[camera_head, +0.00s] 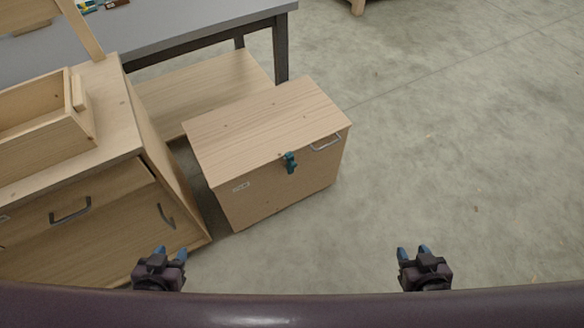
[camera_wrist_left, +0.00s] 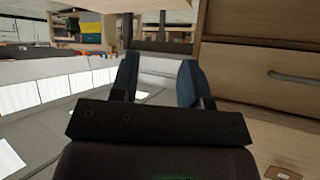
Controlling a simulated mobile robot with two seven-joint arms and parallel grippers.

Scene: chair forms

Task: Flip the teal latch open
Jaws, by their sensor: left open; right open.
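The teal latch (camera_head: 290,162) is on the upper front edge of a closed wooden chest (camera_head: 270,115), in the middle of the head view. It hangs over the seam between lid and front. My left gripper (camera_head: 162,255) is open and empty, low in the head view, to the left of and nearer than the chest. Its blue fingers (camera_wrist_left: 160,78) show apart in the left wrist view. My right gripper (camera_head: 413,252) is open and empty, low and to the right of the chest. Neither gripper touches the latch or the chest.
A wooden cabinet (camera_head: 130,120) with drawers and handles stands close left of the chest, with an open wooden box (camera_head: 45,140) on top. A grey table (camera_head: 190,25) stands behind. The concrete floor (camera_head: 450,150) to the right is clear.

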